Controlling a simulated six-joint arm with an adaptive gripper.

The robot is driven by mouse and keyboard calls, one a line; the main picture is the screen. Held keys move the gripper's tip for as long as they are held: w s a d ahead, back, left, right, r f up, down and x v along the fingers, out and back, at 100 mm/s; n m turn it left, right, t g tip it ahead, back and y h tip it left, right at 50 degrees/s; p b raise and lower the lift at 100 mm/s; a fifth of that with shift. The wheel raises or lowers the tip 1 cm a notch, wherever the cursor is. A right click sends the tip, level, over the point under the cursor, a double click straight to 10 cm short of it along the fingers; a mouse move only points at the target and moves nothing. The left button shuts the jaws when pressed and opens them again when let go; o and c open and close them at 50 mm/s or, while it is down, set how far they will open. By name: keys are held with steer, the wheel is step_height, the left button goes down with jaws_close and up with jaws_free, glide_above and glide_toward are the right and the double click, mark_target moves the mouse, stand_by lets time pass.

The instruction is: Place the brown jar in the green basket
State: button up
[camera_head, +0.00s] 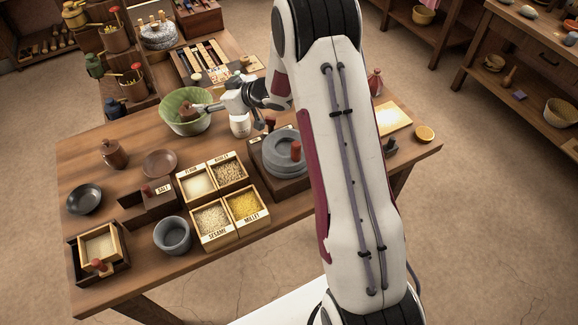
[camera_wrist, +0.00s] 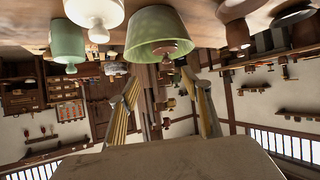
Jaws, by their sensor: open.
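The green basket (camera_head: 178,122) stands on the table left of my gripper in the head view. It shows upside down in the wrist view (camera_wrist: 150,28). A brown lidded thing (camera_head: 188,113) sits inside it, with its knob showing in the wrist view (camera_wrist: 172,47); it looks like a brown jar, mostly hidden by the basket wall. Another brown lidded jar (camera_head: 114,154) stands on the table at left and seems to show in the wrist view too (camera_wrist: 236,15). My gripper (camera_head: 206,107) is at the basket's right rim; its fingers (camera_wrist: 165,92) are apart with nothing held.
A white jar (camera_head: 240,125) stands close below my gripper. A brown plate (camera_head: 159,163), a dark bowl (camera_head: 84,199), grain boxes (camera_head: 221,210) and a grey quern (camera_head: 285,152) lie toward the front. A shelf with pots (camera_head: 133,100) stands behind the basket.

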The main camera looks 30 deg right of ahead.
steer(key=s+d+r+m+h, duration=0.2)
steer(key=s+d+r+h, duration=0.2)
steer(key=s+r, duration=0.5)
steer(key=s+d+r+m+h, duration=0.35)
steer(key=s+r, duration=0.25)
steer(key=r, duration=0.6)
steer(key=s+a+g, duration=0.2)
steer(key=s+a, duration=0.1)
steer(key=s, duration=1.3)
steer(key=s+a+m+g+y, duration=0.1)
steer(key=s+a+g, duration=0.1)
steer(key=s, duration=1.3)
steer(key=shift+s+a+f+g, duration=0.35)
steer(key=shift+a+g, duration=0.05)
steer(key=shift+a, duration=0.2)
